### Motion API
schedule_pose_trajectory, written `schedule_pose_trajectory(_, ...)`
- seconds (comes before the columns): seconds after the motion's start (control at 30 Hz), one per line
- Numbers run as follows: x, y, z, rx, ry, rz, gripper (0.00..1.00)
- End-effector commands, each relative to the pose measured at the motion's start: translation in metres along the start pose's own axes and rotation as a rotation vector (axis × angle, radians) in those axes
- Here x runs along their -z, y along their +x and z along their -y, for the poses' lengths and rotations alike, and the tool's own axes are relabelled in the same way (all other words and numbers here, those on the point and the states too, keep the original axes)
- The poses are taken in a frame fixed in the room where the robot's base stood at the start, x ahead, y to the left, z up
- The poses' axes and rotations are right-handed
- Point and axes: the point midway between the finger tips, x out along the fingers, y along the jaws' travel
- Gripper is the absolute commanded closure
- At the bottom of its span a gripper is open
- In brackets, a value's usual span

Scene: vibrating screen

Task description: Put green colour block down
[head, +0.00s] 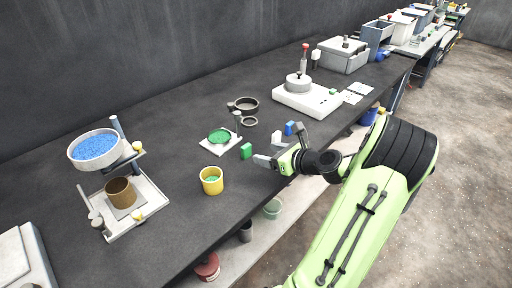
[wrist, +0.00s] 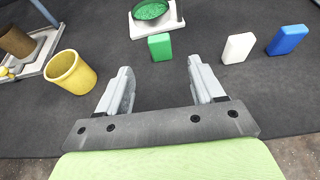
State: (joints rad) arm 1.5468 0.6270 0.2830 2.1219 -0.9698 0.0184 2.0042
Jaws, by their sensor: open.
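The green colour block (head: 246,151) stands upright on the dark bench top, just in front of the white base with the green-filled dish. In the wrist view the green block (wrist: 160,47) is ahead of my gripper (wrist: 159,78), roughly centred between the fingers and beyond their tips. My gripper (head: 268,150) is open and empty in the head view, low over the bench near its front edge. Nothing shows between the fingers except bare bench.
A white block (wrist: 238,47) and a blue block (wrist: 287,40) stand to the right of the green one. A yellow cup (wrist: 71,73) is at left, with a sieve stand (head: 134,205) farther left. The green dish (head: 219,136) is behind the green block.

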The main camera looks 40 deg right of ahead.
Motion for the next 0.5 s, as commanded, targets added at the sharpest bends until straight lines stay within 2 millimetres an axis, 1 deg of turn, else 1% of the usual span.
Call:
schedule_pose_trajectory(0.03,-0.002,-0.006,0.000,0.001,0.001,0.001,0.32)
schedule_pose_trajectory(0.13,-0.002,-0.010,-0.005,-0.011,-0.025,-0.009,0.32)
schedule_pose_trajectory(0.17,-0.004,-0.007,-0.011,-0.025,-0.061,-0.023,0.32)
schedule_pose_trajectory(0.2,-0.008,-0.002,-0.024,-0.057,-0.138,-0.053,0.32)
schedule_pose_trajectory(0.27,-0.014,0.008,-0.055,-0.130,-0.324,-0.118,0.32)
schedule_pose_trajectory(0.3,-0.019,0.013,-0.080,-0.193,-0.484,-0.168,0.32)
schedule_pose_trajectory(0.37,-0.024,0.015,-0.120,-0.297,-0.754,-0.239,0.32)
schedule_pose_trajectory(0.4,-0.027,0.012,-0.145,-0.368,-0.939,-0.276,0.32)
schedule_pose_trajectory(0.43,-0.029,0.008,-0.163,-0.422,-1.079,-0.301,0.32)
schedule_pose_trajectory(0.47,-0.031,0.003,-0.181,-0.476,-1.222,-0.319,0.32)
schedule_pose_trajectory(0.5,-0.034,-0.008,-0.204,-0.547,-1.417,-0.336,0.32)
